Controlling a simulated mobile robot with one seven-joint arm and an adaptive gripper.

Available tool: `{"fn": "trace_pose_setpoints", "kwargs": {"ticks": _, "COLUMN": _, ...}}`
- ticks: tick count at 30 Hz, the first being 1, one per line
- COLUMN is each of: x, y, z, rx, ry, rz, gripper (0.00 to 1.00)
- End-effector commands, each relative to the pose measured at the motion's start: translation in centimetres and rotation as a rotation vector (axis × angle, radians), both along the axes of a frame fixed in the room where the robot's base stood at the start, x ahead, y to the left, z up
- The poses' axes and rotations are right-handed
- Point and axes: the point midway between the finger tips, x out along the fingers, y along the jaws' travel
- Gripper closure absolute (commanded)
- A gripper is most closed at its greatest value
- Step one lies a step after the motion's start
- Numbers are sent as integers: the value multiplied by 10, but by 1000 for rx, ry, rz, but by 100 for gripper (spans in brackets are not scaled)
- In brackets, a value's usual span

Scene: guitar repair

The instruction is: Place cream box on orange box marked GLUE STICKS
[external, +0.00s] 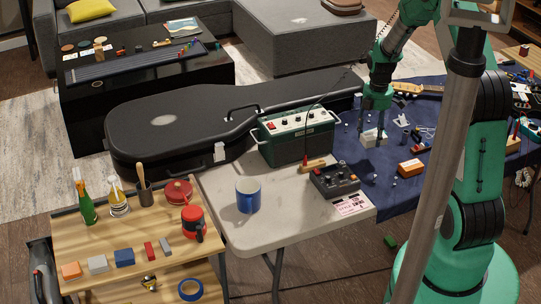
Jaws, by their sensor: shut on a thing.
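My gripper (375,128) points down over the dark blue cloth and is shut on the cream box (372,139). The cream box is small and pale and sits below the fingers; whether it touches the cloth or hangs just above it, I cannot tell. The orange box (410,168) lies flat on the blue cloth, to the right of the cream box and nearer the camera. It has a pale label, too small to read. The two boxes are apart.
The blue cloth (395,192) holds small parts and tools around the boxes. A green amplifier (303,147) and a black pedal unit (334,180) stand to the left on a pale table (270,231). A guitar (420,91) lies behind.

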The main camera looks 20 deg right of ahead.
Motion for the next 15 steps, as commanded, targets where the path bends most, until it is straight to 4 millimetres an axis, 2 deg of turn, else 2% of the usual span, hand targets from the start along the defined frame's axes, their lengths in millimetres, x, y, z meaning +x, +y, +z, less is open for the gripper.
{"fn": "trace_pose_setpoints", "kwargs": {"ticks": 5, "x": -28, "y": -12, "z": -1, "rx": 0, "ry": 2, "rz": 9, "gripper": 72}}
{"fn": "trace_pose_setpoints", "kwargs": {"ticks": 8, "x": -54, "y": -21, "z": -3, "rx": 0, "ry": 3, "rz": 19, "gripper": 72}}
{"fn": "trace_pose_setpoints", "kwargs": {"ticks": 15, "x": -135, "y": -41, "z": -8, "rx": 0, "ry": 3, "rz": 52, "gripper": 72}}
